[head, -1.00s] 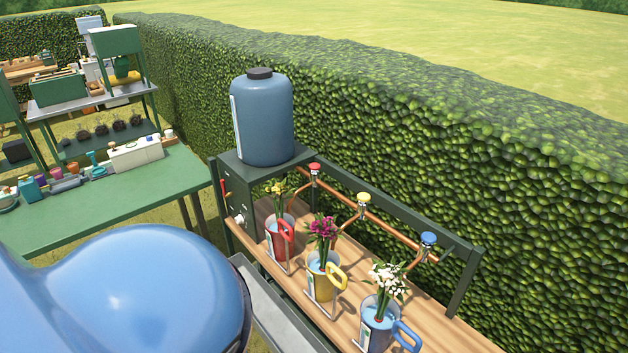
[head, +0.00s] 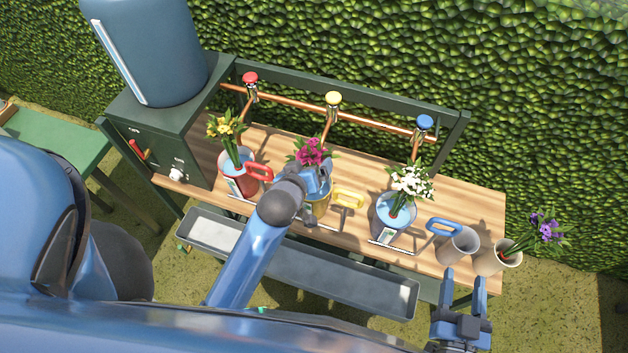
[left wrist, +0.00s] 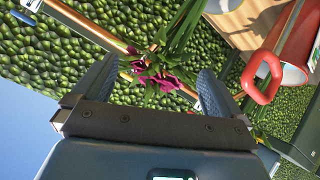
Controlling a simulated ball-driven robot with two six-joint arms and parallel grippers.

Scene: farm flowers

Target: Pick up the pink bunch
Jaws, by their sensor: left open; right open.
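The pink bunch (head: 308,152) stands in the yellow-handled watering can (head: 319,208), in the middle of the bench. My left gripper (head: 318,178) is at this can, just in front of the blooms, and hides the stems in the head view. In the left wrist view the pink blooms (left wrist: 165,82) and green leaves show between the two spread fingers of my left gripper (left wrist: 152,88). I cannot tell how deep between the fingers they are. My right gripper (head: 465,285) is open and empty, in front of the bench's right end.
A red can (head: 238,183) with yellow flowers stands left and a blue can (head: 393,218) with white flowers right. Two pale pots (head: 457,245) stand at the right end, one holding purple flowers (head: 541,228). Copper pipe with taps (head: 333,98) runs behind. A grey trough (head: 300,268) lies in front.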

